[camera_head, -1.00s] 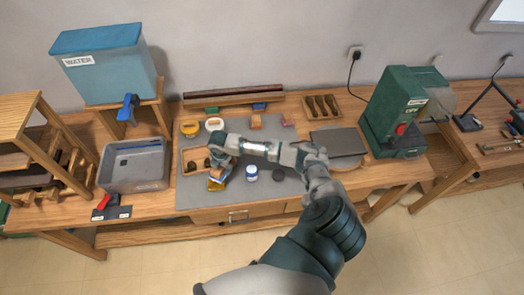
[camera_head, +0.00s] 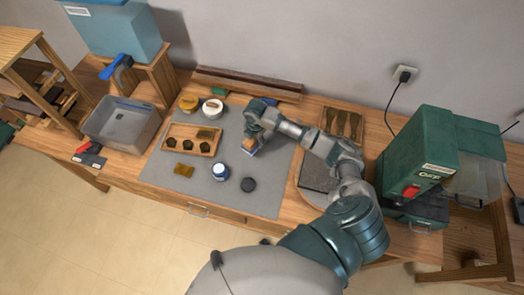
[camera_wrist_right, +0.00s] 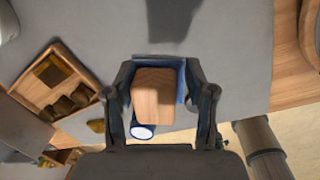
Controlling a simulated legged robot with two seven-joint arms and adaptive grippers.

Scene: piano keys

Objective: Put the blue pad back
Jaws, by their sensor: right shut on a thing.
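My right gripper (camera_head: 252,142) is over the grey mat (camera_head: 265,203), shut on a blue pad with a wooden back (camera_wrist_right: 156,95). In the wrist view its wooden face sits between the two fingers, with blue along its top and right side. In the head view only a small part of the pad (camera_head: 249,149) shows below the fingers. I cannot tell whether it touches the mat. A green piece (camera_head: 219,92) lies at the mat's back edge, before a dark bar (camera_head: 247,84). My left gripper is not in view.
A wooden tray with dark pieces (camera_head: 192,140), a gold piece (camera_head: 184,169), a blue-and-white jar (camera_head: 220,172) and a black disc (camera_head: 248,184) are on or by the mat. Two round containers stand behind the tray. A green machine (camera_head: 412,160) stands at right. The mat's front right is clear.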

